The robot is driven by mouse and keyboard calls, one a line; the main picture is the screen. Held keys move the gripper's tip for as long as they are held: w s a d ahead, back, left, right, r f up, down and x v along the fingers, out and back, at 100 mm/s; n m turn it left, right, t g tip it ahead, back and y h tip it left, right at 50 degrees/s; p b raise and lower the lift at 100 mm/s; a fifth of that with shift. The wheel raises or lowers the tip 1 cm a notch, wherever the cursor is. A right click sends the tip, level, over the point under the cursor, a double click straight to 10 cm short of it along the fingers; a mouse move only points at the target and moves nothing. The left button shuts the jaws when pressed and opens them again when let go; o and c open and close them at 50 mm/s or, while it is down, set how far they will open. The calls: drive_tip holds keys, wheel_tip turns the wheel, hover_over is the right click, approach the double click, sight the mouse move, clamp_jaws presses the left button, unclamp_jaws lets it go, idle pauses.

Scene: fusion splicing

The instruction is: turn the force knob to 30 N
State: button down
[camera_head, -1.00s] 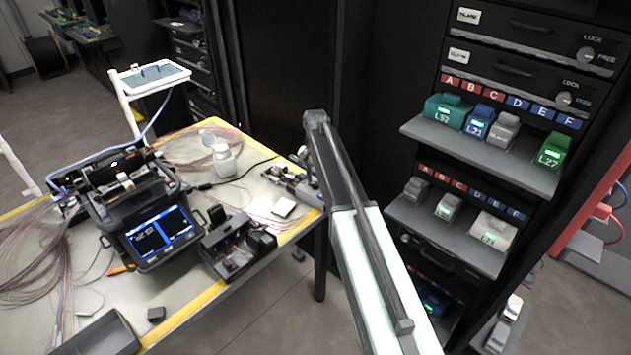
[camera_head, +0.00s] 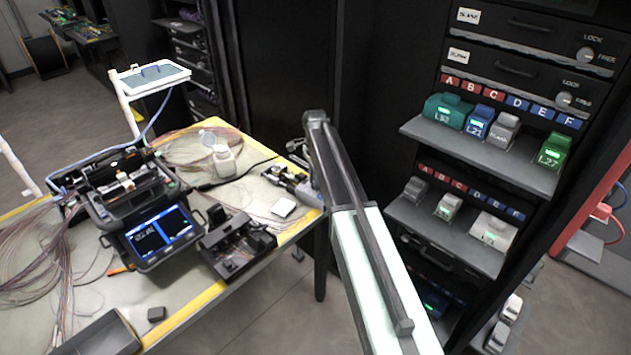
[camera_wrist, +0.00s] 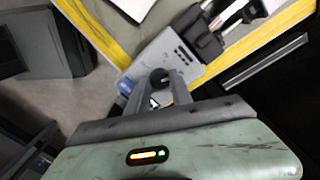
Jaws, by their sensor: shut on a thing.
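The force knob (camera_wrist: 160,77) is a small dark round knob in the wrist view, on a grey panel (camera_wrist: 183,62) with a row of small dark marks. My gripper (camera_wrist: 158,86) is shut on the knob, one finger on each side. The knob's pointer and the force it is set to cannot be read. In the head view my gripper (camera_head: 298,150) is small and partly behind my arm, at the table's right corner. The knob cannot be made out there.
The table (camera_head: 190,318) has a yellow edge. A fusion splicer (camera_head: 150,215) with a lit screen, a black tool tray (camera_head: 235,245) and a white bottle (camera_head: 223,160) stand on it. A rack (camera_head: 480,155) with labelled modules stands right of my arm.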

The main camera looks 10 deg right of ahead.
drive_tip(key=shift+m, duration=1.1)
drive_tip(key=c, duration=1.1)
unclamp_jaws()
drive_tip(key=shift+c, duration=0.2)
wheel_tip(320, 180, up, 8)
drive_tip(key=p, duration=0.8)
drive_tip(key=shift+f, duration=0.1)
